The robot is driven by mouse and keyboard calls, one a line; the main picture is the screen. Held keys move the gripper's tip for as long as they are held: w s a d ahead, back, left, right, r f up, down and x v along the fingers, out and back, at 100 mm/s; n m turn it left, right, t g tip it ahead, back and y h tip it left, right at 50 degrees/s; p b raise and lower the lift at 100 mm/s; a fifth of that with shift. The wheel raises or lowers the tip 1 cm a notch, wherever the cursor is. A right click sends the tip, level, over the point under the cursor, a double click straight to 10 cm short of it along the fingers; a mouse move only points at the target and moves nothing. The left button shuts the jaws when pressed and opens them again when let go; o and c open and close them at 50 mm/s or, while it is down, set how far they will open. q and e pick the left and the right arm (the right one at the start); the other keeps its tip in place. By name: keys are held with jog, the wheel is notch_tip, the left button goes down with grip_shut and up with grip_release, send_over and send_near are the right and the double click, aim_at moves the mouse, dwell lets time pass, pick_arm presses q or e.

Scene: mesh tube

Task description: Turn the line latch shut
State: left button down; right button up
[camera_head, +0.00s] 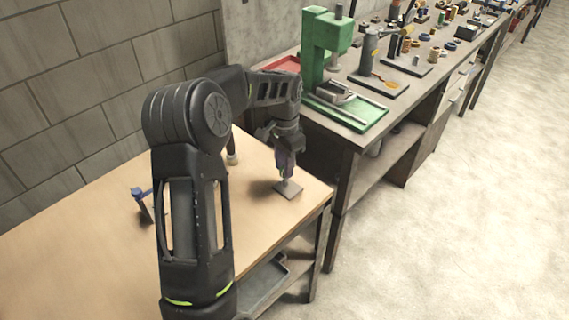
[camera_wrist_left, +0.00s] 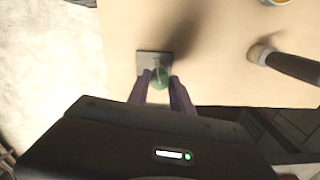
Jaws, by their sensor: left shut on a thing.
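The line latch shows as a small square grey plate (camera_head: 289,190) lying on the wooden table, with a green rounded handle (camera_wrist_left: 160,77) above it in the left wrist view. My left gripper (camera_head: 285,170) points down over the plate. Its purple-grey fingers (camera_wrist_left: 160,88) are shut on the green handle, one on each side. The fingers hide most of the handle in the head view, and its turn angle cannot be told. My right gripper is in neither view.
The wooden table (camera_head: 80,260) has bare room around the plate. A dark tool with a pale wooden end (camera_wrist_left: 258,54) is nearby. A blue-topped item (camera_head: 141,194) stands at the left. A workbench with a green press (camera_head: 322,45) adjoins behind.

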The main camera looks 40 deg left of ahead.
pick_arm(q)
jog(key=shift+m, duration=1.6)
jog(key=c, duration=1.1)
grip_release()
jog(key=shift+c, duration=0.2)
notch_tip(320, 180, up, 8)
jog(key=shift+f, duration=0.1)
